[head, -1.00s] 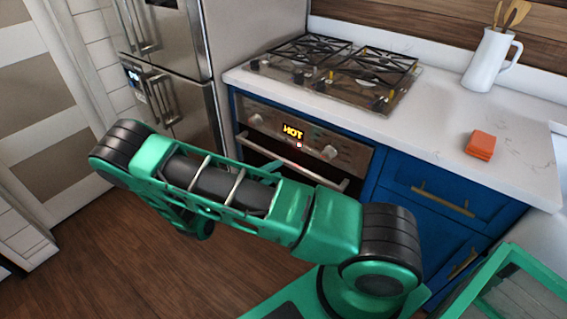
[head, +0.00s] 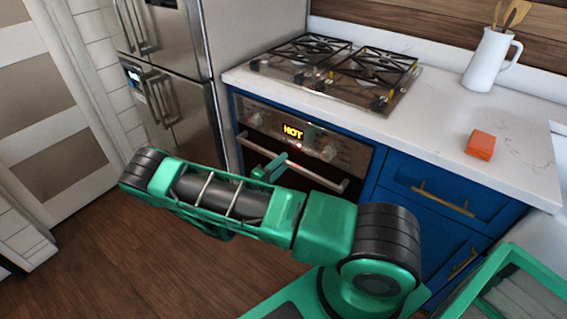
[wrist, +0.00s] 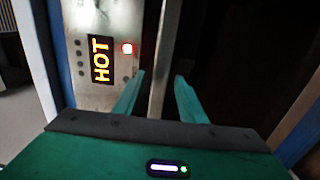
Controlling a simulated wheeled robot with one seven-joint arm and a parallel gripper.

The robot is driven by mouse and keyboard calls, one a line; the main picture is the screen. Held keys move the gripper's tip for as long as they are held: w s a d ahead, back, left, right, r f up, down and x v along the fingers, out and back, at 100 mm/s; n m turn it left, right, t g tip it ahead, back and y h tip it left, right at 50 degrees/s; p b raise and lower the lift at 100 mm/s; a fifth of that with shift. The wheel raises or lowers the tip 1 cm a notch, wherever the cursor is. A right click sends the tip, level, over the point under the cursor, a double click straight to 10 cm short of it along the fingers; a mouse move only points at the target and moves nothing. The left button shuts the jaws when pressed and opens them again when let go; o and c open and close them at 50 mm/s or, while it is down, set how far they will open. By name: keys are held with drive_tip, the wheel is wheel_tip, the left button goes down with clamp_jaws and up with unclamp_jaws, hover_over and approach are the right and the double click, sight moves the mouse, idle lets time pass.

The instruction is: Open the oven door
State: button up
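The oven (head: 310,143) is built into the blue cabinet under the cooktop, with a lit HOT display and knobs on its panel. Its silver bar handle (head: 322,180) runs across the top of the dark door and shows upright in the wrist view (wrist: 158,50). The door looks shut, but my arm hides its lower part. My gripper (head: 270,168) is at the handle. In the wrist view its two green fingers (wrist: 158,80) are apart, with the bar running between them. I see a gap on each side of the bar.
A steel fridge (head: 180,75) stands left of the oven. The counter (head: 450,120) holds a gas cooktop (head: 335,72), an orange block (head: 481,145) and a white jug (head: 490,60) of utensils. Blue drawers (head: 430,185) are to the right. The wooden floor (head: 130,250) at left is clear.

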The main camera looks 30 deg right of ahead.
drive_tip(key=shift+x, duration=0.9)
clamp_jaws()
